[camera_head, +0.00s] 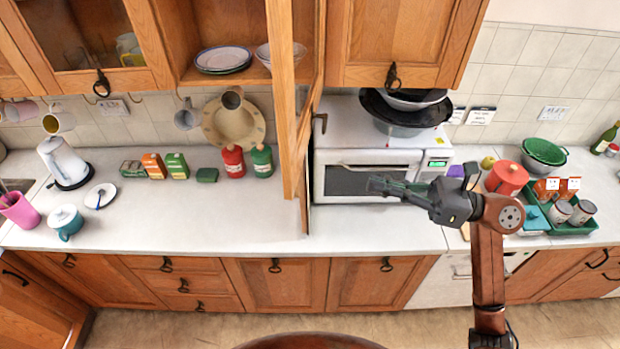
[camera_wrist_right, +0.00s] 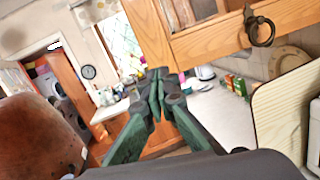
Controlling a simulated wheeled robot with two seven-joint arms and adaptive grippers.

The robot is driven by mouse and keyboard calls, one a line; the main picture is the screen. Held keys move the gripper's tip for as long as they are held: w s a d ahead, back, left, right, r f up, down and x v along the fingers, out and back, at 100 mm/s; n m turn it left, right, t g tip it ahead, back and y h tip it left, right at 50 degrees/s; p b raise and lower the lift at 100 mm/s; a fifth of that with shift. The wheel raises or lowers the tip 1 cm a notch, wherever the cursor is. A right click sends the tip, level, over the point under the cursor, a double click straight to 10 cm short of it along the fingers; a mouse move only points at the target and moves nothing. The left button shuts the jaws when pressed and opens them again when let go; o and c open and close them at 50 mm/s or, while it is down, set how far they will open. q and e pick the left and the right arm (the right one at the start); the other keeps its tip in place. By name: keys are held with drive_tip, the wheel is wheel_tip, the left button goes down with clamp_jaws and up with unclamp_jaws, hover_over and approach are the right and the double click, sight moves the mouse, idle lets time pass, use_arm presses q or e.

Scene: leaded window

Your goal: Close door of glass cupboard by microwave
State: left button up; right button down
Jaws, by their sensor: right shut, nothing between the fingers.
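The glass cupboard's wooden door (camera_head: 287,110) stands open in the head view, seen nearly edge-on, jutting out from the wall cupboard just left of the microwave (camera_head: 370,165). Its dark ring handle (camera_head: 321,122) shows on the side facing the microwave. In the right wrist view the door (camera_wrist_right: 215,45) with its ring handle (camera_wrist_right: 261,29) is at the upper right. My right gripper (camera_head: 375,184) is shut and empty in front of the microwave, to the right of the door and apart from it. Its fingertips show in the wrist view (camera_wrist_right: 158,80). My left gripper is not in view.
Bowls (camera_head: 405,110) sit on the microwave. Plates (camera_head: 223,60) and a bowl stand on the open cupboard shelf. Red and green jars (camera_head: 233,162) stand on the counter left of the door. A red canister (camera_head: 507,178) and green tray (camera_head: 575,228) are at right.

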drive_tip(key=s+n+h, duration=0.1)
drive_tip(key=n, duration=0.1)
drive_tip(key=p, duration=0.6)
approach(294, 182)
drive_tip(key=shift+g, duration=0.4)
drive_tip(key=a, duration=0.2)
drive_tip(key=w+a, duration=0.1)
drive_tip(key=a, duration=0.3)
drive_tip(key=shift+w+r, duration=0.25)
drive_tip(key=shift+w, duration=0.15)
drive_tip(key=shift+w+a+f, duration=0.1)
drive_tip(key=shift+a+f, duration=0.05)
drive_tip(key=shift+a, duration=0.2)
